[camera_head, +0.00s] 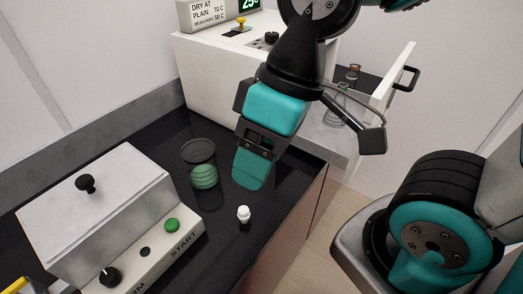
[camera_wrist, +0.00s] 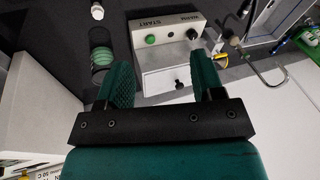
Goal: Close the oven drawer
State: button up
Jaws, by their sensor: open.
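The white oven (camera_head: 240,65) stands at the back of the dark bench in the head view. Its drawer (camera_head: 390,80) is pulled out at the right, with a black handle (camera_head: 407,79) on its front panel. My gripper (camera_head: 252,168) points down over the bench, in front of the oven and left of the drawer, apart from the handle. In the wrist view my gripper (camera_wrist: 165,82) is open and empty. The arm hides part of the oven.
A dark glass with green bands (camera_head: 203,172) and a small white-capped bottle (camera_head: 244,215) stand on the bench below my gripper. A white device (camera_head: 95,215) with a green START button (camera_head: 172,224) is at front left. Floor (camera_head: 310,230) shows beyond the bench edge.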

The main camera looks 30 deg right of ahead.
aim_at(339, 147)
jog(key=z, duration=0.4)
jog(key=k, duration=1.1)
jog(key=z, duration=1.15)
jog(key=i, duration=1.3)
jog(key=u, duration=0.75)
